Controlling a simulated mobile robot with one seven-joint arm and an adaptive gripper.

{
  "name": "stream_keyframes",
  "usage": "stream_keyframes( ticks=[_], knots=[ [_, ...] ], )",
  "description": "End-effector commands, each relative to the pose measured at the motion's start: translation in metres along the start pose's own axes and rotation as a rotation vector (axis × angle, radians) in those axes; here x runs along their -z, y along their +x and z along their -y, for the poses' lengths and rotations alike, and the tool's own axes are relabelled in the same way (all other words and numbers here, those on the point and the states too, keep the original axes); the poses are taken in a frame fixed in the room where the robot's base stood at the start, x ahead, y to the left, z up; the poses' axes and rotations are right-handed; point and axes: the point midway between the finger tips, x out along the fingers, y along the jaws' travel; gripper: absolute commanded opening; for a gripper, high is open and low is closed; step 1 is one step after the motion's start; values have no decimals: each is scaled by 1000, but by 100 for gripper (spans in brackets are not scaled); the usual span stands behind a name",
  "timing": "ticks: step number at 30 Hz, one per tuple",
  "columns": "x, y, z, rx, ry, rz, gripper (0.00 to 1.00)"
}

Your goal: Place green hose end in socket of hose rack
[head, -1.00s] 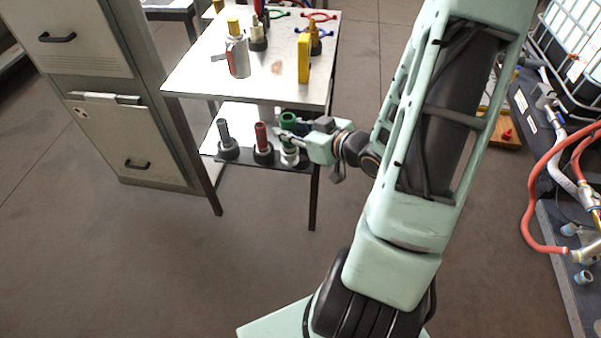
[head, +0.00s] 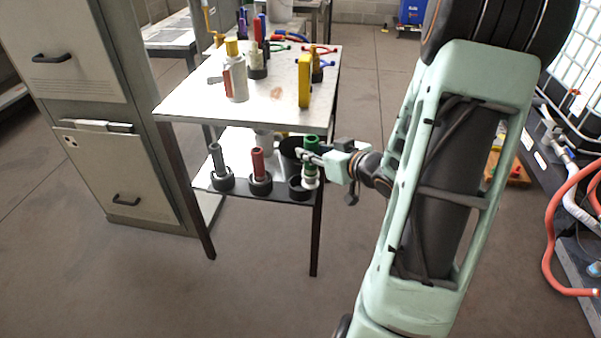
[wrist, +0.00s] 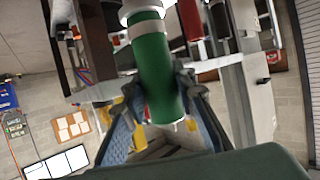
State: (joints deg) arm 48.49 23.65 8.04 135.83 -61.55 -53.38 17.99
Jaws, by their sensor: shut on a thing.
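My gripper (head: 312,158) is shut on the green hose end (head: 311,146), a green tube with a white lower part, held upright. In the wrist view the green hose end (wrist: 158,70) sits between the two finger pads. The hose rack (head: 240,189) is a dark strip at the front of the lower shelf. Its right socket (head: 298,190) is a black ring partly hidden by the white end, which overlaps its right side in the head view. I cannot tell whether they touch. A grey hose end (head: 216,160) and a red hose end (head: 258,164) stand in the other sockets.
The table top (head: 200,103) above the rack carries a white bottle (head: 237,80), a yellow block (head: 304,88) and several coloured fittings. A dark round container (head: 289,148) is behind the green hose end. A cabinet (head: 95,150) stands left. The floor in front is clear.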

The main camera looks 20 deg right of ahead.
Motion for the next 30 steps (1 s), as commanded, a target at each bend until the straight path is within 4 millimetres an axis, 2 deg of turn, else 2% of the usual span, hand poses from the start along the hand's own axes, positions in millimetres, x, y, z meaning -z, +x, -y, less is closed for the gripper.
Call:
stream_keyframes(
  ticks=[1, 3, 9, 18, 21, 26, 30],
  knots=[
    [-3, 16, -1, 5, -3, -3, 0],
    [-9, 34, -5, 4, 0, 0, 0],
    [-27, 69, -10, 2, 0, -2, 0],
    [-33, 82, -13, 1, -2, -2, 0],
    [-40, 92, -14, 2, -1, -1, 0],
    [-63, 100, -14, 1, 1, 0, 0],
    [-64, 101, -15, 0, -3, -2, 0]
  ],
)
